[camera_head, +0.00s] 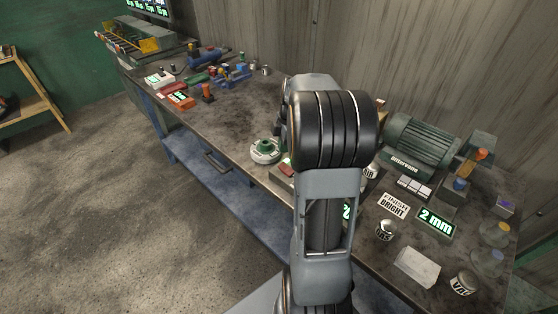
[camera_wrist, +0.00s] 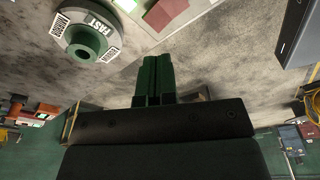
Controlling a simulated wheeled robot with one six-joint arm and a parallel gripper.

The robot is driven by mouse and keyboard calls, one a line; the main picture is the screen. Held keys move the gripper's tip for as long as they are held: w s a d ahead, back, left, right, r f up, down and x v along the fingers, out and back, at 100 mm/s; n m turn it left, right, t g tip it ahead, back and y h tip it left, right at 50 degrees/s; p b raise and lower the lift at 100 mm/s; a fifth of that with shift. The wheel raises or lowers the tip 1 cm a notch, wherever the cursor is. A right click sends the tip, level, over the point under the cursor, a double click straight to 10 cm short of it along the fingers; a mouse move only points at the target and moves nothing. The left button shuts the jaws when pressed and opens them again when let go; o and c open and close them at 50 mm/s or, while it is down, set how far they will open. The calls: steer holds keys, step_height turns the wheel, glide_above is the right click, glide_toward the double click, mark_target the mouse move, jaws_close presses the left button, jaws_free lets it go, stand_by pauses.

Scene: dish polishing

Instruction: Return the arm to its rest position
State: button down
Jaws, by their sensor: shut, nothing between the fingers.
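My arm rises from the bottom of the head view and covers part of the workbench (camera_head: 225,125); its gripper is hidden there. In the wrist view my gripper (camera_wrist: 158,62) shows as two dark green fingers pressed together, with nothing between them. The fingers point towards the grey worktop, which also shows in the wrist view (camera_wrist: 215,60). I cannot tell how far they are above it. A round dial (camera_wrist: 86,38) marked FAST and MIRROR lies to the left of the fingertips. The same dial, pale with a green knob, shows left of my arm in the head view (camera_head: 265,152).
A green motor (camera_head: 420,143) stands on the bench right of my arm. Several small tools and fixtures crowd the far left end. Open floor (camera_head: 110,220) lies left of the bench.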

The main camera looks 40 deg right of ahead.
steer(key=shift+m, duration=0.7)
steer(key=shift+f+m, duration=0.25)
steer(key=shift+m, duration=0.75)
steer(key=m, duration=0.1)
steer(key=s+f+m, duration=0.1)
steer(key=m, duration=0.1)
steer(key=a+m, duration=0.1)
steer(key=shift+s+f, duration=0.2)
steer(key=shift+s, duration=0.2)
steer(key=s+a+r+m+t, duration=0.1)
steer(key=s+a+r+m, duration=0.1)
steer(key=a, duration=0.4)
steer(key=s+a+r+m+t+h, duration=0.1)
steer(key=s+a+m, duration=0.1)
steer(key=s+a, duration=0.3)
steer(key=s+a+r+m+t, duration=0.1)
steer(key=s+a+r+m, duration=0.1)
steer(key=a, duration=0.6)
steer(key=shift+s+a+r+m+h, duration=0.3)
steer(key=shift+s+a, duration=0.1)
steer(key=shift+s, duration=0.3)
